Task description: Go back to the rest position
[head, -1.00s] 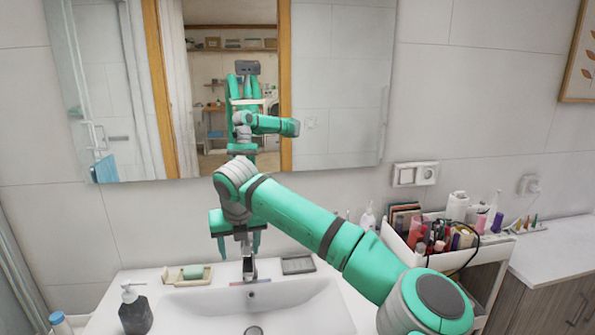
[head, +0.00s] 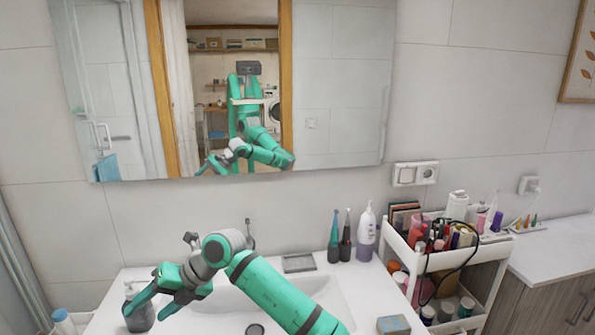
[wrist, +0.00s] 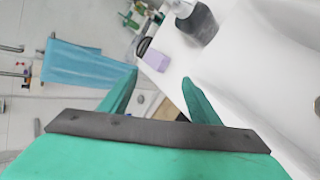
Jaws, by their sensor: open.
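My green gripper (head: 146,307) is at the left end of the sink counter in the head view, with its fingers pointing down and left. Its fingers are apart and nothing shows between them in the wrist view (wrist: 158,78). A dark soap dispenser (head: 141,320) stands right behind the fingers in the head view, partly hidden by them. I cannot tell whether they touch it. In the wrist view a dark bottle (wrist: 200,25) and a lavender-capped item (wrist: 155,60) lie beyond the fingertips.
The white sink (head: 335,290) is below my arm. Two electric toothbrushes (head: 340,240) and a white-lavender bottle (head: 366,235) stand at its back right. A full cosmetics cart (head: 393,243) stands at right. A blue towel (wrist: 85,65) hangs at left.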

